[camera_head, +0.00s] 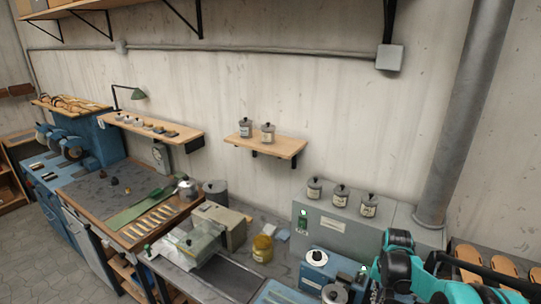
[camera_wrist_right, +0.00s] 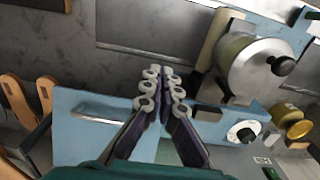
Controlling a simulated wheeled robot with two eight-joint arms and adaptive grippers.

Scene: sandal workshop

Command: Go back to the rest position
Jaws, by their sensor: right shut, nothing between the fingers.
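My right arm (camera_head: 400,270), teal and black, comes in at the lower right corner of the head view. Its fingertips cannot be made out there. In the right wrist view my right gripper (camera_wrist_right: 160,90) points away from the camera. Its two dark fingers with grey knobbed tips meet near the middle, shut with nothing between them. Behind them lies a light blue machine body (camera_wrist_right: 85,125) with a white dial, and a silver pot with a black knob (camera_wrist_right: 252,66) stands at the right. My left gripper is in neither view.
In the head view a blue device (camera_head: 318,268) stands close left of my right arm, beside a grey cabinet (camera_head: 330,228) bearing several jars. A wall shelf (camera_head: 280,145) holds two jars. Wooden sandal-shaped pieces (camera_head: 468,262) sit at the right. Open floor (camera_head: 50,270) shows at the lower left.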

